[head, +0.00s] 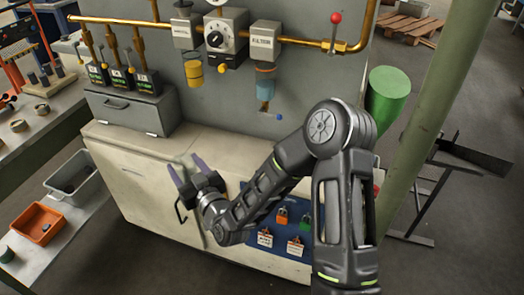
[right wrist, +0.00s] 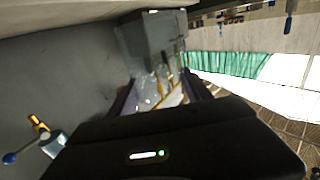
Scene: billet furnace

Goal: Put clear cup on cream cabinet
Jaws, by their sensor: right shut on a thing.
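The cream cabinet (head: 128,185) stands below the grey panel in the head view, with a pale top and a drop of front doors. My right gripper (head: 187,168) is in front of or over the cabinet's front top edge. It is shut on the clear cup (right wrist: 157,88), which shows between the two purple fingers in the right wrist view. In the head view the cup is only a faint see-through shape. Whether it touches the cabinet top cannot be told. My left gripper is not in view.
A grey box with a handle (head: 132,110) sits on the cabinet's left end. The top right of it looks mostly clear. Valves, gauge and brass pipe (head: 290,40) hang above. A blue padlock board (head: 275,222) is on the cabinet front. A green cylinder (head: 388,92) stands at right.

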